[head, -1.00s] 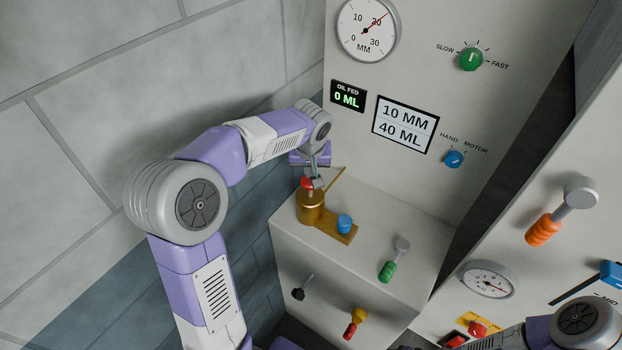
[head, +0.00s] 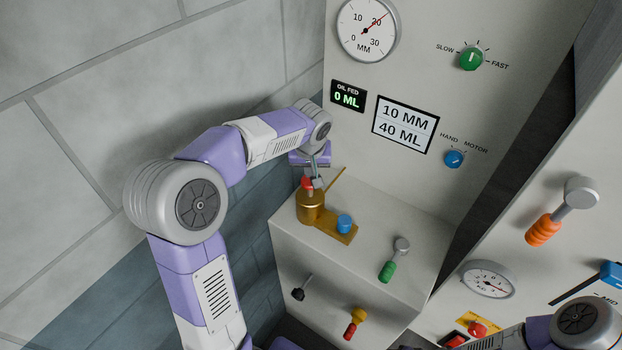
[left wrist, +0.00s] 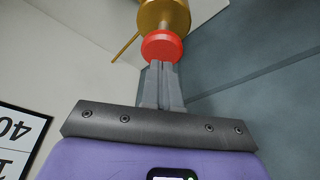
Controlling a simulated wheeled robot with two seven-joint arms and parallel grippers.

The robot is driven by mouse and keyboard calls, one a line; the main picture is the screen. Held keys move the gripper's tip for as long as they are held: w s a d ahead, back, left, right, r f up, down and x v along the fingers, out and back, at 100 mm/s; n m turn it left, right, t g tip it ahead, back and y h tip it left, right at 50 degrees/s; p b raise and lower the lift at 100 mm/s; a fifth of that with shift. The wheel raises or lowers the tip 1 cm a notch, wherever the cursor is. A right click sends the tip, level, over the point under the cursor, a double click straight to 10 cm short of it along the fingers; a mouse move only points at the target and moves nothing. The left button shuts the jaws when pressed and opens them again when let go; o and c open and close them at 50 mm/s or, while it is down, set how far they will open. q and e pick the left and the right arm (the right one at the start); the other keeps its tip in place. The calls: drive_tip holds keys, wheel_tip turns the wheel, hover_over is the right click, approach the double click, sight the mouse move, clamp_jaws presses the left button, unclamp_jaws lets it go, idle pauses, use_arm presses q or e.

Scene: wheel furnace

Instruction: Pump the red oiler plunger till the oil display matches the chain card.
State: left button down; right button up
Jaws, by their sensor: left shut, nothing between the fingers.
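The brass oiler (head: 311,206) with its red plunger (head: 307,184) stands on a brass plate on top of the pale box. My left gripper (head: 315,180) points down at the plunger, fingers shut with nothing between them. In the left wrist view the closed fingertips (left wrist: 161,66) are at the red plunger cap (left wrist: 162,46), touching it or very close. The oil display (head: 347,96) reads 0 ML. The chain card (head: 405,124) reads 10 MM and 40 ML. My right gripper is out of view; only part of that arm shows at the lower right.
A blue knob (head: 345,223) sits beside the oiler on the same plate. A green-handled lever (head: 388,268) stands on the box's right part. The panel behind carries a dial (head: 367,29), a green knob (head: 471,59) and a blue hand/motor knob (head: 454,159).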

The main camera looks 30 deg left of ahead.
use_arm(q)
drive_tip(key=shift+f, duration=0.2)
drive_tip(key=shift+f+b, duration=1.8)
drive_tip(key=shift+f, duration=0.25)
drive_tip(key=shift+r, duration=0.2)
drive_tip(key=shift+r+p, duration=1.75)
drive_tip(key=shift+r, duration=0.3)
drive_tip(key=shift+f, duration=0.15)
